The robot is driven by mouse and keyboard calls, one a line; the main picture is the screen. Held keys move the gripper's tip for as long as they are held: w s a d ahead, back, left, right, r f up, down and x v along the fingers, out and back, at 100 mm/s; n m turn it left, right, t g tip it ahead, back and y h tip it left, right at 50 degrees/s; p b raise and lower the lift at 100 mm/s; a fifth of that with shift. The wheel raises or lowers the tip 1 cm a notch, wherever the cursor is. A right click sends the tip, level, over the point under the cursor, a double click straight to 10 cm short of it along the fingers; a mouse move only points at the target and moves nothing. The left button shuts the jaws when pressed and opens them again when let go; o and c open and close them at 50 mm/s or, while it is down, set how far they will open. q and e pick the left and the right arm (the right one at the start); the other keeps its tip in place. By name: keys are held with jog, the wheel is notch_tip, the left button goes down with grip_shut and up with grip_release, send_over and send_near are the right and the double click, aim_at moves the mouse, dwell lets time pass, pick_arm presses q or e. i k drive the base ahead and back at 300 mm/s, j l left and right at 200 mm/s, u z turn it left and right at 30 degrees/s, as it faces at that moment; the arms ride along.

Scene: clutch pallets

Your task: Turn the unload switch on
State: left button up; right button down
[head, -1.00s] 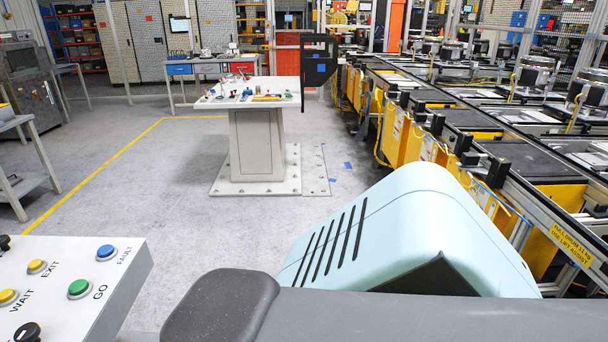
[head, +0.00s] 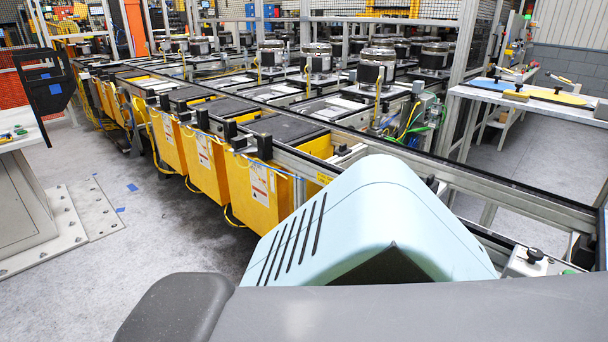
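No switch labelled unload can be read in this view. A black knob (head: 535,256) stands on a small light-grey control box (head: 520,268) at the lower right, beside the conveyor frame. A bit of green shows on the box near the knob. The box is partly hidden behind my own body, and no label on it is legible. Neither of my grippers is in view.
A conveyor line (head: 265,128) with yellow bins (head: 205,165) and round metal parts runs across the middle. A white pedestal table (head: 20,205) stands at the left. A workbench (head: 560,105) stands at the right.

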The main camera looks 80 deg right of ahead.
aim_at(535, 253)
jog(key=j+z, duration=0.15)
jog(key=z, duration=4)
